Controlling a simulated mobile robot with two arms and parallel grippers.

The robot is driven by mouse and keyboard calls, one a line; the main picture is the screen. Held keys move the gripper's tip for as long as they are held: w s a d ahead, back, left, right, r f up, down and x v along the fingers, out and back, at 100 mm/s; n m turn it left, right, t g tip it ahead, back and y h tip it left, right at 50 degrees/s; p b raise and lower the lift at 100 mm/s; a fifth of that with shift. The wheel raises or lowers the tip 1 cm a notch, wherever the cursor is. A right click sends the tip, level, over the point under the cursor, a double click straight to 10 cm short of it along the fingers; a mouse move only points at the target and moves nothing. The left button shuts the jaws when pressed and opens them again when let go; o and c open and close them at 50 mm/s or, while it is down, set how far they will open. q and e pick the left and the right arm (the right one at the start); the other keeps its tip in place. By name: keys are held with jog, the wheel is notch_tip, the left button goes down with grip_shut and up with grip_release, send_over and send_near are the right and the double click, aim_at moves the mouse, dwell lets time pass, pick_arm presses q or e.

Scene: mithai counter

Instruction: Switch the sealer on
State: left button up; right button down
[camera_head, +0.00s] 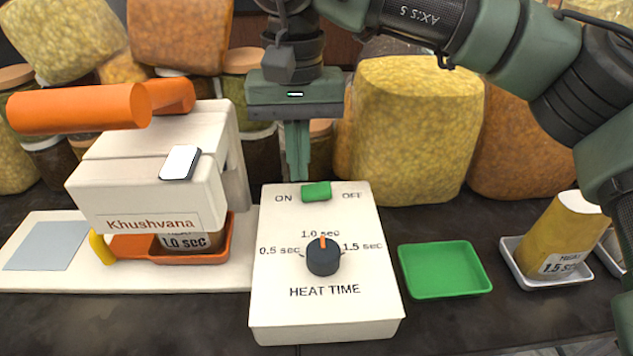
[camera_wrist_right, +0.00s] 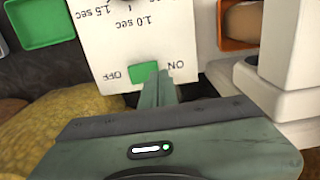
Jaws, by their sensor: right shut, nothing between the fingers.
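The sealer (camera_head: 150,165) is a cream machine with an orange handle, marked Khushvana, at the left. Its cream control box (camera_head: 325,312) has a black dial (camera_head: 323,258) pointing at 1.0 sec. A green switch (camera_head: 316,191) sits between ON and OFF at the box's far edge; its setting is hard to tell. My right gripper (camera_head: 299,176) is shut and empty, pointing down at the far edge, on the ON side of the switch. In the wrist view, its fingertips (camera_wrist_right: 161,77) overlap part of the switch (camera_wrist_right: 141,73); contact is unclear. My left gripper is not in view.
A green tray (camera_head: 445,270) lies empty right of the box. A white tray (camera_head: 510,245) with a yellow pouch (camera_head: 563,232) is farther right. Large bags of snacks (camera_head: 405,130) and jars stand behind. Dark counter shows between the trays.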

aim_at(300, 198)
notch_tip(300, 198, up, 5)
jog(key=p, duration=0.3)
jog(key=shift+f, duration=0.1)
dwell(0.5)
